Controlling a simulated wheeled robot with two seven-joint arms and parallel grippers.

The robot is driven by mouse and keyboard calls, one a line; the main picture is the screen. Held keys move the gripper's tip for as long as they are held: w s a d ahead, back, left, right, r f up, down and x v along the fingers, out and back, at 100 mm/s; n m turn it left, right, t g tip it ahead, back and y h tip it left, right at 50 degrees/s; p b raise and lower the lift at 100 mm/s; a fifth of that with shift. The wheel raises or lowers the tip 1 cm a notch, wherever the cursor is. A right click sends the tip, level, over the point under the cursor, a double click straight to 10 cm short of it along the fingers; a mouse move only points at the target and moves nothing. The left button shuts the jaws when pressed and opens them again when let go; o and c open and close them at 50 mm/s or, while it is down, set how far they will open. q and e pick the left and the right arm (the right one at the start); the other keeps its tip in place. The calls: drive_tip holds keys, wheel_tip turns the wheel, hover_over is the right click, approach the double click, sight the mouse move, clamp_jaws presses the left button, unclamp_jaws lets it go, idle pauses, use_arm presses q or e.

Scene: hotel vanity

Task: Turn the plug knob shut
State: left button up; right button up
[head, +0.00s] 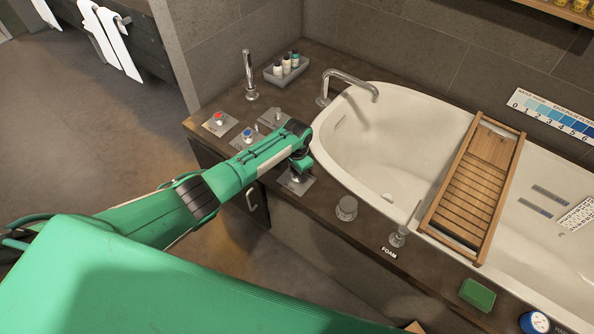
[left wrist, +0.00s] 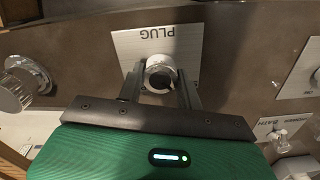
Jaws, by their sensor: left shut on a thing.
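The plug knob (left wrist: 158,76) is a round metal knob on a light plate marked PLUG (left wrist: 128,44), which appears upside down in the left wrist view. My left gripper (left wrist: 160,88) has one finger on each side of the knob and is shut on it. In the head view my left gripper (head: 298,168) is over the plug plate (head: 297,184) on the tub's dark ledge. The arm hides most of the knob there. The bathtub (head: 385,150) lies just beyond. My right gripper is not in view.
A grey round knob (head: 346,208) and a foam lever (head: 399,236) stand right of the plug plate. Red (head: 218,119) and blue (head: 247,134) taps are to its left. A faucet (head: 345,82), bottle tray (head: 287,69) and wooden bath rack (head: 478,185) are farther off.

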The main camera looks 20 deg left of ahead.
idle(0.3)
use_arm(q)
drive_tip(key=o, duration=1)
drive_tip(key=shift+r, duration=0.1)
wheel_tip(320, 180, up, 14)
drive_tip(key=shift+f+p, duration=0.2)
drive_tip(key=shift+p, duration=0.3)
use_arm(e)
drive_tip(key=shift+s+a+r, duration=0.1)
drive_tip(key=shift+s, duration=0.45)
